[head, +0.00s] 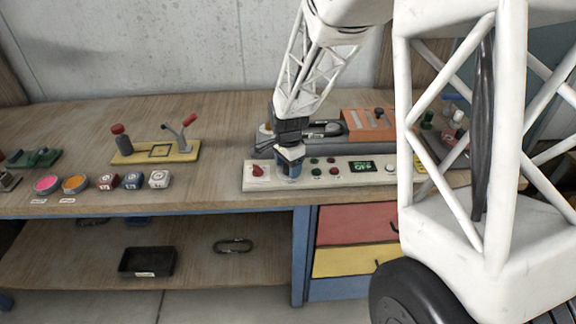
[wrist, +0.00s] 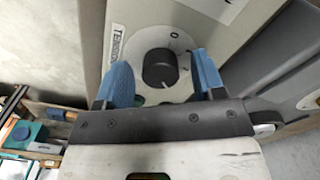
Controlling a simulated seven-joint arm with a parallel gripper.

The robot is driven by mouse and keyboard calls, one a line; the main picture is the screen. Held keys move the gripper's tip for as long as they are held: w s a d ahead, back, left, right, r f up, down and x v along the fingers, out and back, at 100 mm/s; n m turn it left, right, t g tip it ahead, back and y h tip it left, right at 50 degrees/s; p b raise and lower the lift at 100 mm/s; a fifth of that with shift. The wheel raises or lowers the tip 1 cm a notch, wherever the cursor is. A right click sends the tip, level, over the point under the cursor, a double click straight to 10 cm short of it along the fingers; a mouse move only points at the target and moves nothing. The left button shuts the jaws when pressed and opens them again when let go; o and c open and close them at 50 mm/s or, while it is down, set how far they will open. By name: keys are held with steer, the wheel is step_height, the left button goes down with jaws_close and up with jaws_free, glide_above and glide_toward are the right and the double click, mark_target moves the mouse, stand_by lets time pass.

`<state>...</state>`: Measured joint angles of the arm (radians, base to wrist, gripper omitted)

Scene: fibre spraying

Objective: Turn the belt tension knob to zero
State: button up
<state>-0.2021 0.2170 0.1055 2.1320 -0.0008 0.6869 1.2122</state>
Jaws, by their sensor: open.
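The belt tension knob (wrist: 159,69) is a round black knob on a pale round plate. It lies between the two blue fingers of my open gripper (wrist: 163,74) in the wrist view. A small light pointer mark shows near the knob's lower edge, while a "0" is printed above and slightly right of it. Lettering reading "TENSION" runs along the left side. I cannot tell if the fingers touch the knob. In the head view my gripper (head: 289,160) points down over the left part of the control panel (head: 340,184) and hides the knob.
On the panel, a red switch (head: 259,169) sits left of my gripper. Green and red buttons, a small green display (head: 362,166) and a white knob (head: 391,167) sit to its right. An orange block (head: 367,124) stands behind.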

steer(key=c, duration=0.9)
